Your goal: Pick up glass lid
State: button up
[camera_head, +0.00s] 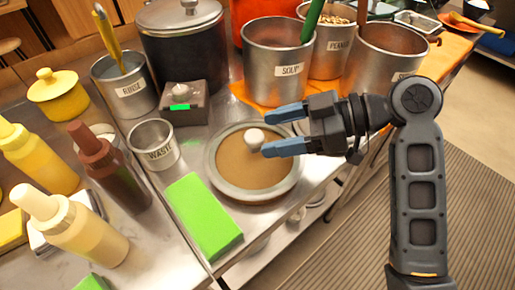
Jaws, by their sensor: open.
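The glass lid (265,174) is a round disc with a pale rim and a white knob (254,139) on top. It lies on the metal counter, and a tan surface shows through it. My gripper (270,133) is open, with its two blue fingertips apart, and nothing is held in it. The fingers point left, toward the knob. The lower fingertip overlaps the lid's upper right part in the picture, just right of the knob. I cannot tell the height between the fingers and the lid. Part of the lid's upper right rim is hidden behind the fingers.
A green block (204,217) lies close to the lid's lower left. A WASTE cup (154,146) stands left of the lid. A SOUP container (276,75) and PEANUTS container (327,50) stand behind. Sauce bottles (108,166) fill the left. The counter's front edge is near the lid.

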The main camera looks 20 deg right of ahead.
aim_at(259, 135)
jog(key=x, duration=0.6)
jog(key=shift+w+a+f+p, duration=0.2)
jog(key=shift+w+f+p, duration=0.1)
jog(key=shift+p, duration=0.1)
grip_shut()
dwell(0.4)
